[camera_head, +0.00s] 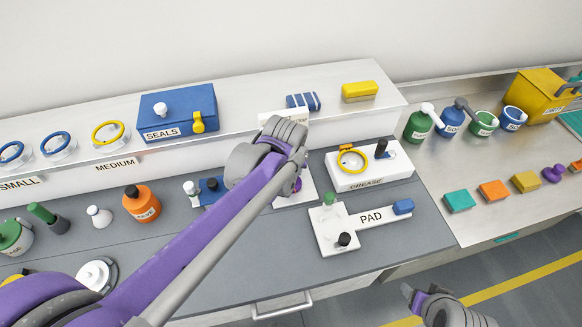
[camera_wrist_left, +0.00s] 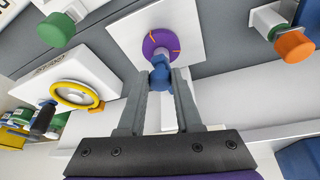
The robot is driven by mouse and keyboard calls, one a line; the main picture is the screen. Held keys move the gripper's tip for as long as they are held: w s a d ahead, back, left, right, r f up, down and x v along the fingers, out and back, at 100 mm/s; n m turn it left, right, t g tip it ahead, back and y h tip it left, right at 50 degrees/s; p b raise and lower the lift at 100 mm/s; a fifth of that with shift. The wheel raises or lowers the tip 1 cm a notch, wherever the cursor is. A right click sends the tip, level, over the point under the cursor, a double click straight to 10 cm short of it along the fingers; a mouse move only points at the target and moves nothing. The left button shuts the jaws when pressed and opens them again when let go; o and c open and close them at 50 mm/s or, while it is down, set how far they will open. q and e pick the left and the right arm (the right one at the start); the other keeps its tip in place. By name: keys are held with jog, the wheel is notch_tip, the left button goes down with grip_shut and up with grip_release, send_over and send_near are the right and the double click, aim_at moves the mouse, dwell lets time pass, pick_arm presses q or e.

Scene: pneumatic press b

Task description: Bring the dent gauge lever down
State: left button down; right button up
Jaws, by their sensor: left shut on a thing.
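The dent gauge is not labelled in view. A purple round dial (camera_wrist_left: 161,45) with orange marks stands on a white plate (camera_wrist_left: 190,20), with a blue knob (camera_wrist_left: 160,76) in front of it, in the left wrist view. I cannot tell for sure that this knob is the gauge lever. My left gripper (camera_wrist_left: 161,85) has its two fingers on either side of the blue knob, shut on it. In the head view my left arm covers most of this spot; part of the white plate (camera_head: 306,190) shows. My right gripper (camera_head: 425,298) is at the lower right, away from the bench; its fingers are unclear.
The GREASE block (camera_head: 370,172) with a yellow ring and the PAD plate (camera_head: 335,235) stand right of the plate. A blue SEALS box (camera_head: 178,112) is on the shelf behind. An orange bottle (camera_head: 141,203) stands left. Grey bench top is bare in front.

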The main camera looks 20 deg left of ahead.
pick_arm(q)
jog(key=shift+s+d+f, duration=0.1)
jog(key=shift+s+f, duration=0.05)
jog(key=c, duration=0.6)
grip_release()
jog(key=a+p+v, duration=0.1)
jog(key=v, duration=1)
jog(key=shift+d, duration=0.5)
jog(key=s+f+m, duration=0.1)
jog(key=s+f, duration=0.3)
jog(key=s+f+m+t, duration=0.1)
jog(key=s+f, duration=0.3)
jog(key=s+d+f+m+h, duration=0.1)
jog(key=s+f+m, duration=0.1)
jog(key=s+f, duration=0.2)
jog(key=shift+s+f, duration=0.1)
jog(key=shift+s, duration=0.25)
